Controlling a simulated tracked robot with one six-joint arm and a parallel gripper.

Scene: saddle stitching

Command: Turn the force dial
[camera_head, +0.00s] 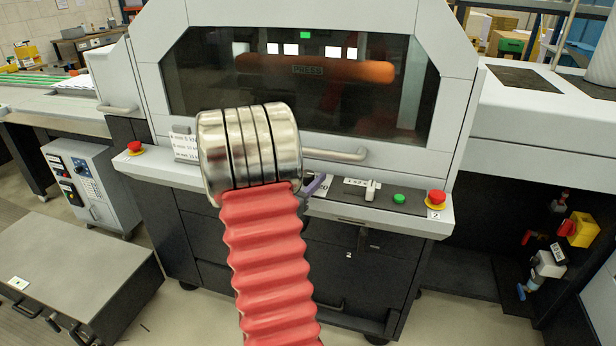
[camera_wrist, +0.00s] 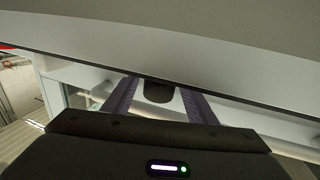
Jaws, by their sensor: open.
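My gripper (camera_head: 315,186) is mostly hidden behind my arm in the head view; one purple finger shows over the press's control ledge, beside a white label with "20" on it. In the wrist view my gripper (camera_wrist: 158,84) is open, its two purple fingers apart. A dark rounded piece (camera_wrist: 158,94) shows between them under the grey edge of the machine. It may be the force dial, but most of it is hidden. Whether the fingers touch it cannot be told. No dial can be made out clearly in the head view.
The control ledge also carries a small lever (camera_head: 370,191), a green button (camera_head: 399,198) and red emergency buttons at the right (camera_head: 436,198) and left (camera_head: 135,148). A horizontal handle (camera_head: 337,154) runs below the dark window (camera_head: 300,85). A grey low cabinet (camera_head: 75,265) stands front left.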

